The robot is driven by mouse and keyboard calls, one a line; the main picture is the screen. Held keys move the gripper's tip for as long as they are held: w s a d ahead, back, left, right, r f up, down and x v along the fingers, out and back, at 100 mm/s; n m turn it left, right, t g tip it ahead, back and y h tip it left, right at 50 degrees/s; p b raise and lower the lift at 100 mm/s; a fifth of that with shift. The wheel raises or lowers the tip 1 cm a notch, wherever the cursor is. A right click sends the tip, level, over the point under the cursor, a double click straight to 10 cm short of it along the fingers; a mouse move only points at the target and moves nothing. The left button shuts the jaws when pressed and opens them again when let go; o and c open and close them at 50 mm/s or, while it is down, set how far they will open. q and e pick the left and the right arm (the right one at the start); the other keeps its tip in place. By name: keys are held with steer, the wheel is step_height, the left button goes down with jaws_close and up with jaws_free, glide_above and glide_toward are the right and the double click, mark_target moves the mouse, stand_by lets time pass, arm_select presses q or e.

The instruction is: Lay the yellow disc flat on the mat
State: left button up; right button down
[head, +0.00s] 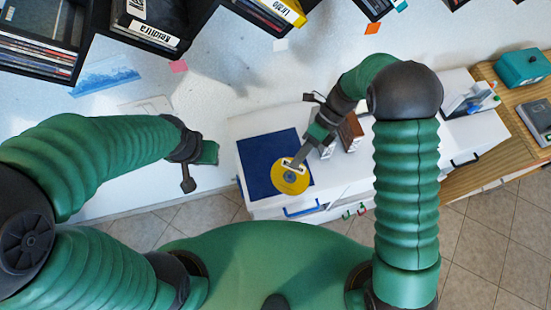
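The yellow disc (289,181) is over the right part of the dark blue mat (262,157), on the white cabinet top. It covers the mat's lower right area and appears roughly level; I cannot tell whether it touches the mat. My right gripper (294,166) reaches down from the upper right, with its fingertips at the disc's upper part. The fingertips are too small to show whether they are closed on it. My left gripper (211,153) is left of the mat, away from the disc. Its fingers are not clear enough to read.
A small brown-and-white item (350,132) stands on the cabinet close to my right gripper. Disc shelves (148,32) hang along the wall above. A wooden table (509,108) at right holds a teal box (522,67). The mat's left part is bare.

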steer(key=w+a+m+t+y, duration=0.1)
steer(key=w+m+t+y, duration=0.1)
steer(key=m+y, duration=0.3)
steer(key=m+t+y+b, duration=0.2)
steer(key=m+t+b, duration=0.4)
steer(key=m+t, duration=0.3)
glide_toward(274, 162)
steer(key=shift+m+g, duration=0.3)
steer(key=shift+m, duration=0.3)
steer(key=w+a, duration=0.1)
steer(key=a+r, duration=0.1)
steer(key=w+a, duration=0.1)
steer(key=shift+w+a+r, duration=0.3)
steer(key=shift+a+r, duration=0.05)
steer(key=shift+f, duration=0.5)
steer(key=shift+d, duration=0.1)
steer(key=c, duration=2.1)
jaws_free()
steer(key=shift+c, duration=0.2)
steer(key=o, duration=0.3)
